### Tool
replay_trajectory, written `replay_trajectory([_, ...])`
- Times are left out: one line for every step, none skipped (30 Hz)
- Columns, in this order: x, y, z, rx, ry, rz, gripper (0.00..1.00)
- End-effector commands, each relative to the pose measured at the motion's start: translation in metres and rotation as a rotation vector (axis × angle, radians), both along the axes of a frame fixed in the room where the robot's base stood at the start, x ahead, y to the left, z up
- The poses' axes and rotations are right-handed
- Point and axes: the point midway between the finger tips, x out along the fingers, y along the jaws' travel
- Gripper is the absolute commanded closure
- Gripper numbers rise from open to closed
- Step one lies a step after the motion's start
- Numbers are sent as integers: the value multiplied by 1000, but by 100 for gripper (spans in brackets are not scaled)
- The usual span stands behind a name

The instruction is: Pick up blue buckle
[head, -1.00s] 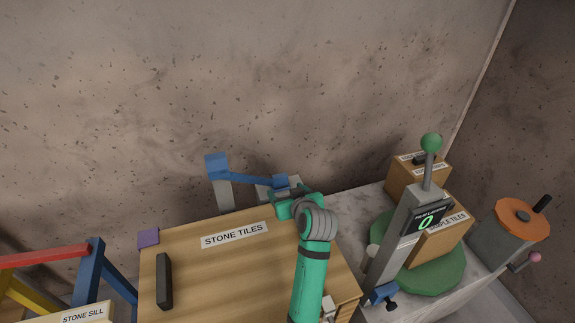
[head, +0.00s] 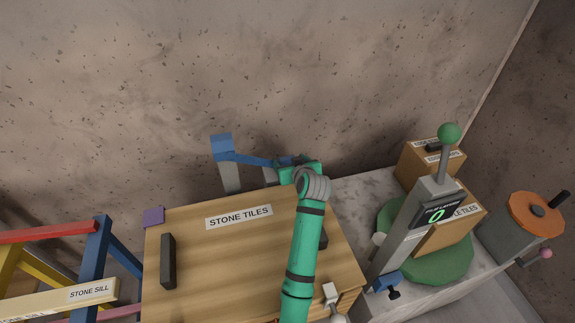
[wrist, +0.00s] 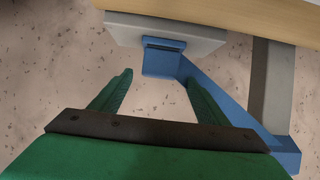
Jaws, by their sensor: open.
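A blue part, seemingly the buckle (wrist: 163,62), sits against a grey block in the wrist view. A long blue bar (wrist: 230,104) runs from beside it toward the lower right. In the head view the blue bar (head: 250,160) shows behind the wooden box, and my arm partly hides its right end. My green gripper (wrist: 158,82) is open and empty. Its two fingertips lie just below the blue part in the wrist view, one toward each side. I cannot tell the exact gap. In the head view the fingers of my gripper (head: 292,168) are mostly hidden.
The wooden box (head: 205,265) marked STONE TILES lies under my arm, with a dark handle (head: 168,261) on it. A grey lever post (head: 410,225) with a green ball stands at the right. A blue trestle (head: 98,258) stands at the left. The wall is close behind.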

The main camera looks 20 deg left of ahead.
Motion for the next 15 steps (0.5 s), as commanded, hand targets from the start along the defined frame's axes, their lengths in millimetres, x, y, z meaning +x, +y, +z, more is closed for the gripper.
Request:
replay_trajectory([6, 3, -3, 0, 0, 0, 31])
replay_trajectory([8, 5, -4, 0, 0, 0, 31])
replay_trajectory([11, 7, -6, -1, 1, 0, 31])
replay_trajectory([12, 7, -7, 0, 0, -1, 31])
replay_trajectory([13, 8, -8, 0, 0, -1, 31])
replay_trajectory([15, 8, -9, -1, -1, -2, 31])
replay_trajectory([15, 8, -9, -1, -1, -2, 31])
replay_trajectory([15, 9, -10, -1, -1, -2, 31])
replay_trajectory([15, 8, -10, -1, -1, -3, 31])
replay_trajectory([15, 8, -10, -1, -1, -3, 31])
replay_trajectory([15, 8, -10, -1, -1, -3, 31])
replay_trajectory([15, 8, -9, -1, -1, -3, 31])
replay_trajectory([15, 8, -9, -1, -1, -3, 31])
replay_trajectory([15, 8, -9, -1, -1, -3, 38])
replay_trajectory([15, 8, -9, -1, -1, -3, 48])
